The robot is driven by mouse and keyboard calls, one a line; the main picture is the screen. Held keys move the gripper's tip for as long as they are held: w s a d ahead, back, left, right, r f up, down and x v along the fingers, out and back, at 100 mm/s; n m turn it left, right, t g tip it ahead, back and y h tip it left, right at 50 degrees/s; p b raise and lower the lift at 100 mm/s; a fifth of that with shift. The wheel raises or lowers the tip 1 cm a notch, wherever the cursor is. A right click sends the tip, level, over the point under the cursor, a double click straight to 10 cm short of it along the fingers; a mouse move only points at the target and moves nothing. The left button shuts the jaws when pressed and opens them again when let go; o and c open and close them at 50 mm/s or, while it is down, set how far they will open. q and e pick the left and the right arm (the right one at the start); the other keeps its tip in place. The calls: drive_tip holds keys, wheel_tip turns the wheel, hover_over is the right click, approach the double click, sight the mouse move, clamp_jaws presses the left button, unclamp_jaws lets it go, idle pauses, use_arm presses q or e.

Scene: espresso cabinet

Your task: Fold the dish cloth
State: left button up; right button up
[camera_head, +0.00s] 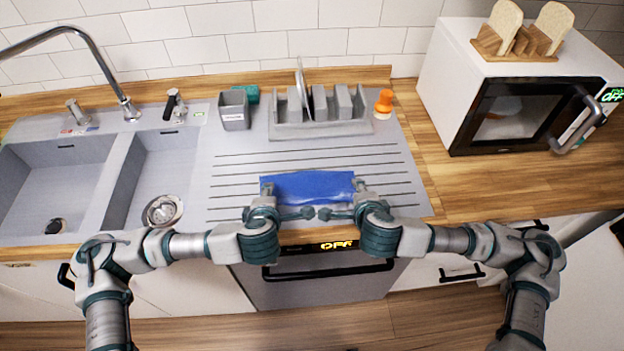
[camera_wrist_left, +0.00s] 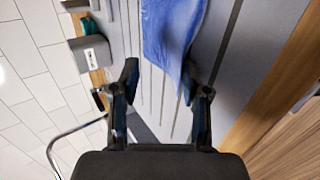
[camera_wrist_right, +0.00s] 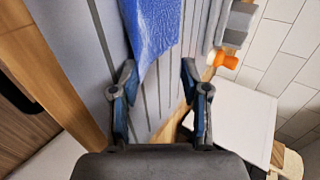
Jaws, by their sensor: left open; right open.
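A blue dish cloth (camera_head: 308,186) lies on the ridged drainboard near its front edge, as a wide, narrow strip. It also shows in the left wrist view (camera_wrist_left: 170,30) and in the right wrist view (camera_wrist_right: 152,28). My left gripper (camera_head: 288,200) is at the cloth's left end, fingers apart. In the left wrist view the cloth's end reaches towards one finger; I cannot tell if they touch. My right gripper (camera_head: 340,199) is at the cloth's right end, open, with a cloth corner near one finger. The grippers hide part of the cloth's front edge.
A grey dish rack (camera_head: 320,128) with a plate stands behind the cloth, with an orange-topped item (camera_head: 383,103) beside it. A grey holder (camera_head: 234,110) is at the back left. The sink (camera_head: 60,190) lies left, the microwave (camera_head: 510,110) right. The drainboard around the cloth is clear.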

use_arm(q)
drive_tip(key=s+r, duration=0.5)
drive_tip(key=r, duration=0.3)
drive_tip(key=shift+s+r, duration=0.3)
drive_tip(key=shift+s, duration=0.1)
use_arm(e)
drive_tip(key=s+r, duration=0.6)
drive_tip(key=r, duration=0.2)
drive_tip(key=shift+r, duration=0.3)
